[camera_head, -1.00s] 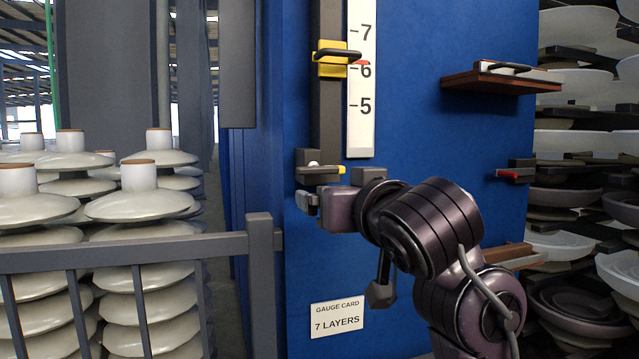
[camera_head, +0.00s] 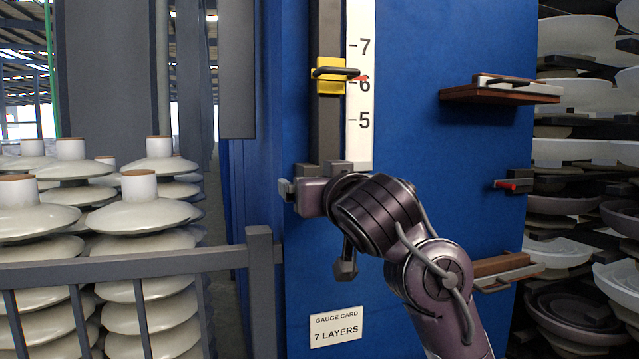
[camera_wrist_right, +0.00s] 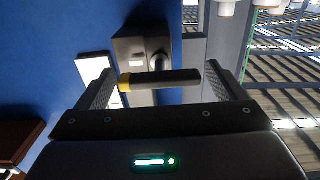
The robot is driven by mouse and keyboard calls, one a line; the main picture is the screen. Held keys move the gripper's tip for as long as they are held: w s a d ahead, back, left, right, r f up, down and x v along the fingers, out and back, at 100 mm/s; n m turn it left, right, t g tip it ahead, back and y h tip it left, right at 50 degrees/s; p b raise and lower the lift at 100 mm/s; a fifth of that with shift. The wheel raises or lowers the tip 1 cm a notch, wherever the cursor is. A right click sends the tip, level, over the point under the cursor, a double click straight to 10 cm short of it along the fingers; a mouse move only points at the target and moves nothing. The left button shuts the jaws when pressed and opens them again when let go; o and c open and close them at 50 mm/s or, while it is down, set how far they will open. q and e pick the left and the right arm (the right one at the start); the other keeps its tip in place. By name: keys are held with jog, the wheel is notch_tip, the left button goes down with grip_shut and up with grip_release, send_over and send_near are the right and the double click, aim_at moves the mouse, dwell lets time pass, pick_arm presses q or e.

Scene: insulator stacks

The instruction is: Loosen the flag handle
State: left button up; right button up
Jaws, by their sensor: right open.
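The flag handle is a dark bar with a yellow tip (camera_wrist_right: 160,79) in the right wrist view. It lies crosswise between the fingers of my open right gripper (camera_wrist_right: 160,90), with a gap visible at the yellow end. A dark clamp block (camera_wrist_right: 140,55) with a round pivot is behind it. In the head view my right gripper (camera_head: 296,194) is at the foot of the dark vertical rail (camera_head: 327,130) and hides the handle. A yellow slider (camera_head: 330,75) with a black handle sits higher on the rail, its red pointer near 6 on the white scale (camera_head: 360,140). My left gripper is out of view.
A card (camera_head: 337,327) reading "7 LAYERS" is on the blue panel below. Small shelves (camera_head: 500,93) (camera_head: 505,270) and a red-tipped bracket (camera_head: 512,185) stick out at right. A grey railing (camera_head: 130,268) fronts insulator stacks at left.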

jog(key=c, duration=1)
jog(key=shift+n, duration=0.4)
jog(key=n, duration=0.3)
jog(key=shift+n+p, duration=0.3)
jog(key=shift+p, duration=0.1)
jog(key=n, duration=0.5)
jog(key=shift+a, duration=0.15)
jog(key=n, duration=0.5)
jog(key=shift+s+f, duration=0.1)
jog(key=shift+f, duration=0.05)
jog(key=shift+f+n, duration=0.15)
jog(key=shift+n, duration=2.05)
jog(key=shift+a, duration=0.1)
